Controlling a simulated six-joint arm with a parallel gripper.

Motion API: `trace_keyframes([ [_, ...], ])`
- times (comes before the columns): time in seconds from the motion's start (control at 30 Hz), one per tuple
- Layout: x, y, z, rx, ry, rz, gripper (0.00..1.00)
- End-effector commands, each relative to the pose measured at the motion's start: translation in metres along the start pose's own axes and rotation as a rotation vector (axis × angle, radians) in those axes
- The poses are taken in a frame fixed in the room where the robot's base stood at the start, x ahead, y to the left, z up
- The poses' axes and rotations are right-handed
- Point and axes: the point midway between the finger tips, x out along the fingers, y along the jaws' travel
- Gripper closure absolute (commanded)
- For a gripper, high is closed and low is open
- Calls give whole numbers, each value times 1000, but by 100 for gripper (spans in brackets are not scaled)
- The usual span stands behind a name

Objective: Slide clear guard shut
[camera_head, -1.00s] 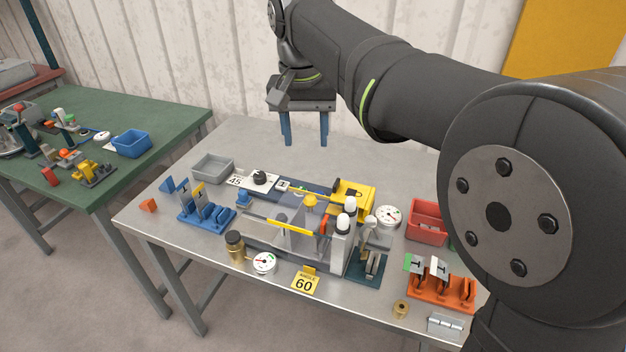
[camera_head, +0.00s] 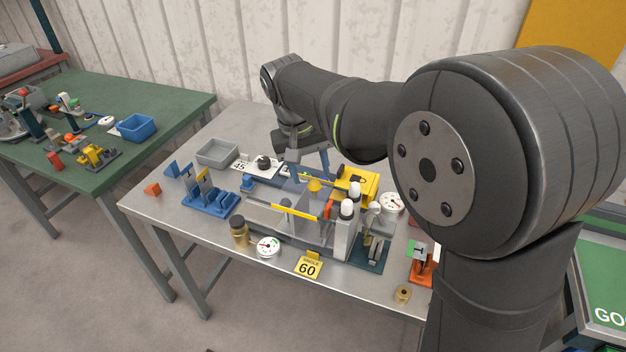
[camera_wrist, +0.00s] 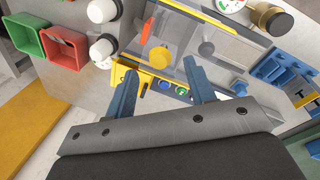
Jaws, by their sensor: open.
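The panel bender (camera_head: 345,232) stands in the middle of the grey table. Its clear guard (camera_head: 290,209) is a see-through panel with a yellow strip, over the grey bed; the strip also shows in the wrist view (camera_wrist: 225,29). A yellow round knob (camera_head: 314,184) stands behind the strip and shows close up in the wrist view (camera_wrist: 160,56). My gripper (camera_head: 308,168) is above the back side of the machine. In the wrist view its blue fingers (camera_wrist: 160,72) are spread either side of the knob, with nothing between them held. I cannot tell their height above it.
White-capped posts (camera_head: 350,200) and a yellow block (camera_head: 362,182) stand right of the guard. A blue fixture (camera_head: 210,199), a brass jar (camera_head: 239,231) and a dial gauge (camera_head: 268,247) sit left and in front. A grey bin (camera_head: 217,153) is at the back left.

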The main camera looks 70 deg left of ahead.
Motion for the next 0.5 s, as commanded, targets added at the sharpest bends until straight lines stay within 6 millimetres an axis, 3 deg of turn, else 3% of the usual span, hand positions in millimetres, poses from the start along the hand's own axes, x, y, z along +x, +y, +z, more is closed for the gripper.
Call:
trace_keyframes([
  [0.2, 30, 0, 0, 1, -1, 0, 50],
  [0.5, 38, 0, 0, 1, 0, 0, 50],
])
